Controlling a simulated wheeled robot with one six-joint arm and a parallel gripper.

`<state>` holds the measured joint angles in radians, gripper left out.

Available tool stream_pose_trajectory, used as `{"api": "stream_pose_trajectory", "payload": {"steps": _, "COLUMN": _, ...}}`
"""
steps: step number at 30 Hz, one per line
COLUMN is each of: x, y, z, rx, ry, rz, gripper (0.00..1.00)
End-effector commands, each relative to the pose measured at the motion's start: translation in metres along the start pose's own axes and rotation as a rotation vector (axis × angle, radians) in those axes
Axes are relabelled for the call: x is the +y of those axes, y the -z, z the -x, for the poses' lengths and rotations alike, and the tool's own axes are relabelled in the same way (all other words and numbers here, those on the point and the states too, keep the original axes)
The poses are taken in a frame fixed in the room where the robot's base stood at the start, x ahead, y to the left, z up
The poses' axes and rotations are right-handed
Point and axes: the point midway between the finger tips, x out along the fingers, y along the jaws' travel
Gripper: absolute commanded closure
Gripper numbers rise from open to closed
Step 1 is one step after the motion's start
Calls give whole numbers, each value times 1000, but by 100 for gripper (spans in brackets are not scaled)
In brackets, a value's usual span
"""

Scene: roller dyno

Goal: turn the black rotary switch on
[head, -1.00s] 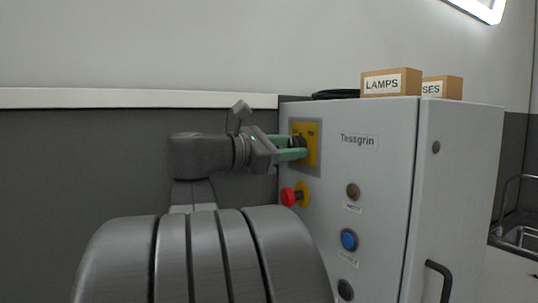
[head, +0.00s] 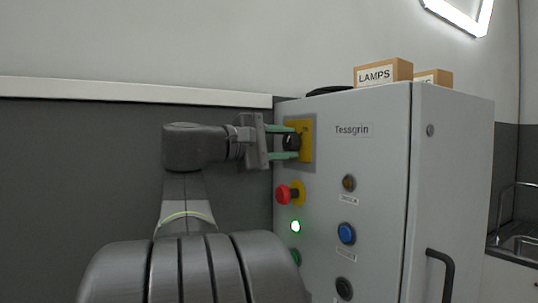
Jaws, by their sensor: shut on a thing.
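The black rotary switch (head: 292,141) sits on a yellow plate (head: 306,141) at the upper left of the grey cabinet's front. My gripper (head: 290,143) reaches it from the left. Its two green fingers, one above and one below, are shut on the switch's knob. The fingers hide part of the knob, so its pointer and any markings on the plate cannot be read. A green lamp (head: 295,227) below the red button is lit.
The grey cabinet (head: 385,200) carries a red mushroom button (head: 283,194), a blue button (head: 346,233), an amber lamp (head: 348,183) and a black handle (head: 440,270). Cardboard boxes (head: 402,70) stand on top. A sink (head: 518,243) is at the far right.

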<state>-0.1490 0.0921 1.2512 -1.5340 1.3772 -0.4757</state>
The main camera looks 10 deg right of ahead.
Motion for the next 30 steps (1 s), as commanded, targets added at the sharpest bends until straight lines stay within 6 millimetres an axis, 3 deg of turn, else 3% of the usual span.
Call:
{"api": "stream_pose_trajectory", "payload": {"steps": 9, "x": 3, "y": 0, "z": 1, "rx": 4, "ry": -7, "rz": -114, "gripper": 85}}
{"api": "stream_pose_trajectory", "payload": {"steps": 25, "x": 4, "y": -1, "z": 1, "rx": 4, "ry": -7, "rz": -134, "gripper": 85}}
{"api": "stream_pose_trajectory", "payload": {"steps": 26, "x": 4, "y": 0, "z": 1, "rx": 4, "ry": -8, "rz": -134, "gripper": 56}}
{"api": "stream_pose_trajectory", "payload": {"steps": 28, "x": 4, "y": 0, "z": 1, "rx": 4, "ry": -7, "rz": -133, "gripper": 43}}
{"api": "stream_pose_trajectory", "payload": {"steps": 30, "x": 3, "y": 0, "z": 1, "rx": 4, "ry": -6, "rz": -132, "gripper": 41}}
